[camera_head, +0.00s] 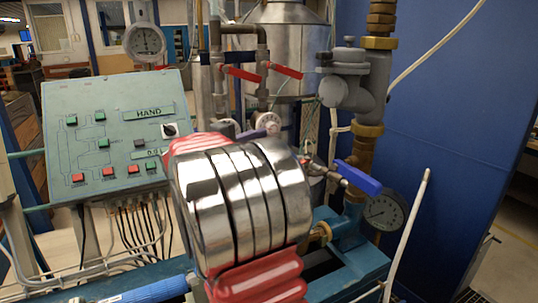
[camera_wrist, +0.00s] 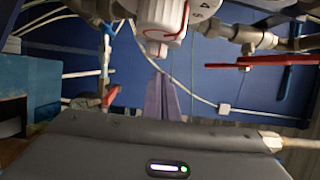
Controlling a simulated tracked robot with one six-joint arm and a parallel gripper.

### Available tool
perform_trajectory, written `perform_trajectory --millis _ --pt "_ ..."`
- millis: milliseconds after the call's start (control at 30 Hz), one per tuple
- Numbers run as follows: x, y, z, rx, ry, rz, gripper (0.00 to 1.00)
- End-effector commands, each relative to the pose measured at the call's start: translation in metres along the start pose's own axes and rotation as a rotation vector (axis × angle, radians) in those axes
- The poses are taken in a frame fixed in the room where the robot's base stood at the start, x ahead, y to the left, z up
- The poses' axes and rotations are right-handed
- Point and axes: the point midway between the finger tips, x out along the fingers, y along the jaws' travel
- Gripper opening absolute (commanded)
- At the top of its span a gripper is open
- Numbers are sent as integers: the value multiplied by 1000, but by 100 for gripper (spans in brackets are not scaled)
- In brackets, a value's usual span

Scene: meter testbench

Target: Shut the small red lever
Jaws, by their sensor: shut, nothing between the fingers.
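In the head view, two red levers stand out on the pipes at the back, a left one (camera_head: 240,73) and a right one (camera_head: 285,70), both slightly tilted. A small red part (camera_head: 305,162) shows lower down near the blue-handled valve. I cannot tell which is the small red lever. In the wrist view, a long red lever (camera_wrist: 262,61) lies level at right and a small red piece (camera_wrist: 108,99) is at left. My gripper (camera_wrist: 160,78) is shut and empty, its purple fingers just below a white valve knob with red trim (camera_wrist: 160,22). My arm hides much of the middle in the head view.
A green control panel (camera_head: 105,135) stands at left. A blue valve handle (camera_head: 358,178), a pressure gauge (camera_head: 385,210) and grey pipework (camera_head: 350,85) crowd the right. A blue wall (camera_head: 450,120) closes off the right side.

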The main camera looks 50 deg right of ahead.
Motion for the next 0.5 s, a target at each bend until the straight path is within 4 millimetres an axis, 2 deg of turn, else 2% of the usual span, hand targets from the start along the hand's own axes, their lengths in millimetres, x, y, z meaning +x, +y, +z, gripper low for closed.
perform_trajectory --millis 100,267,500 --pt "-21 -26 17 -29 -161 -25 0" --pt "-64 -51 49 -106 -411 -70 0" --pt "-154 -66 87 -274 -784 -155 0"
